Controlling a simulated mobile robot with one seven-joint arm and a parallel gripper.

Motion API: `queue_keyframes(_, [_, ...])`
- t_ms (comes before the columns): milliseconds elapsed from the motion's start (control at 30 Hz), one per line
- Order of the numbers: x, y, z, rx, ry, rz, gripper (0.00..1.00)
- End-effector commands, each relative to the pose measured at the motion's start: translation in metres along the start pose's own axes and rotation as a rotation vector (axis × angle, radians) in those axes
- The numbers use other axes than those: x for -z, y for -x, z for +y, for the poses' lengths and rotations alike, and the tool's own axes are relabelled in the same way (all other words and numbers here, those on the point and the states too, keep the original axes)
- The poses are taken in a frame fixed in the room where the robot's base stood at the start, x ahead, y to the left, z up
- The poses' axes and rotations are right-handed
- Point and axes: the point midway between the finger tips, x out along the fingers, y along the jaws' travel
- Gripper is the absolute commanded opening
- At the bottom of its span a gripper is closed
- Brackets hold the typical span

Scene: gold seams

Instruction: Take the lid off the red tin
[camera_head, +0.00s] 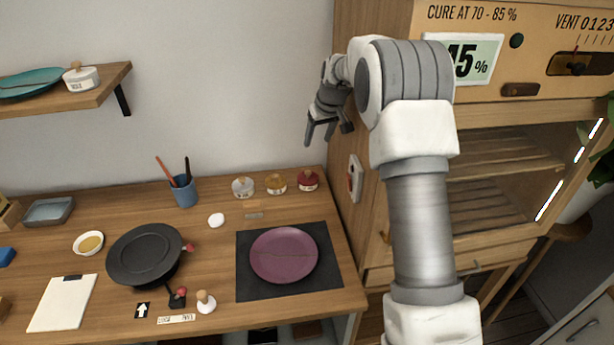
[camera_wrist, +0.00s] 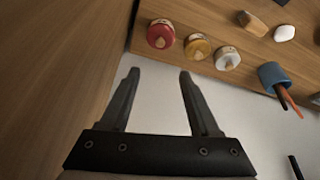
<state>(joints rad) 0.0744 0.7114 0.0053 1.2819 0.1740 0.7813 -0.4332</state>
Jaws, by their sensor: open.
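The red tin (camera_head: 307,181) stands at the back right of the wooden table, with its lid on and a light wooden knob on top. It also shows in the wrist view (camera_wrist: 161,36), at the top centre, beyond the fingertips. My gripper (camera_head: 320,134) is raised above the back of the table, near the wall and the cabinet. Its fingers are spread with nothing between them in the wrist view (camera_wrist: 159,75). The gripper is apart from the tin.
A yellow tin (camera_head: 275,185) and a white tin (camera_head: 243,188) stand left of the red one. A blue cup (camera_head: 184,191) holds sticks. A purple plate (camera_head: 284,255) lies on a dark mat (camera_head: 329,277). A wooden cabinet (camera_head: 375,190) rises close on the right.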

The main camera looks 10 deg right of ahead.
Motion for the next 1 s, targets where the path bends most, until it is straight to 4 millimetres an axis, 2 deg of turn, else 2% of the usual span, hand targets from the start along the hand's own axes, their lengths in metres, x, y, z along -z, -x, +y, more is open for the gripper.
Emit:
queue_keyframes(500, [-0.001, -0.095, -0.001, 0.001, 0.001, -0.003, 0.63])
queue_keyframes(867, [-0.001, -0.121, 0.000, 0.000, 0.001, -0.003, 0.63])
queue_keyframes(1000, [-0.002, -0.142, 0.000, 0.000, 0.001, -0.004, 0.63])
